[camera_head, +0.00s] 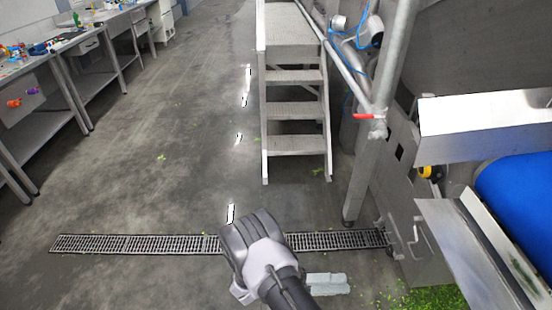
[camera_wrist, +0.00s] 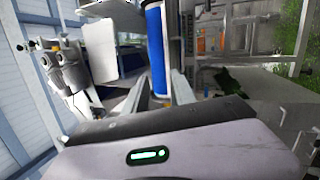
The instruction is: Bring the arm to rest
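My arm (camera_head: 262,255) shows at the bottom centre of the head view, folded above the floor drain. In the wrist view my gripper (camera_wrist: 162,84) shows two pale fingers standing apart beyond the dark wrist housing. Nothing is seen held between them. A blue conveyor belt (camera_wrist: 155,48) shows behind the gap between the fingers, some way off.
Metal steps (camera_head: 295,105) stand at the back centre. The blue belt (camera_head: 515,190) and its steel frame are at the right. Worktables (camera_head: 60,45) line the left. A floor drain (camera_head: 130,243) crosses the front. Open floor (camera_head: 150,150) lies left of the steps. Green scraps (camera_head: 430,298) lie at lower right.

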